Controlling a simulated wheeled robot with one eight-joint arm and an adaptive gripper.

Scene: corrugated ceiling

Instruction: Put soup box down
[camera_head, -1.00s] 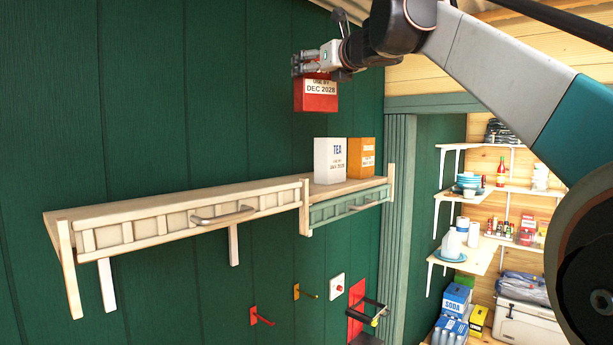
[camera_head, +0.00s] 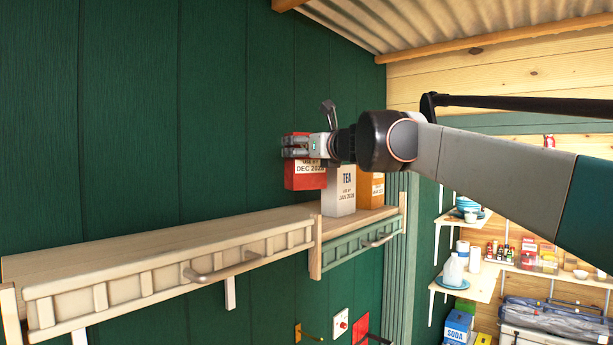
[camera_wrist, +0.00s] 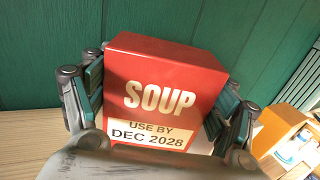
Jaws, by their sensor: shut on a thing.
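The red soup box (camera_head: 305,178) with a "DEC 2028" label is held by my gripper (camera_head: 296,148) above the wooden shelf (camera_head: 170,245), just left of the white tea box. In the wrist view the soup box (camera_wrist: 165,85) sits between the two fingers of my gripper (camera_wrist: 160,105), its "SOUP" lettering facing the camera. My gripper is shut on it. The box looks upright, with its bottom above the shelf surface. The lower part of the box is hidden in the wrist view.
The white tea box (camera_head: 340,190) and an orange box (camera_head: 370,190) stand on the right part of the shelf. The shelf's left part is bare. The green wall (camera_head: 150,110) is close behind. Corner shelves with goods (camera_head: 470,285) are at the right.

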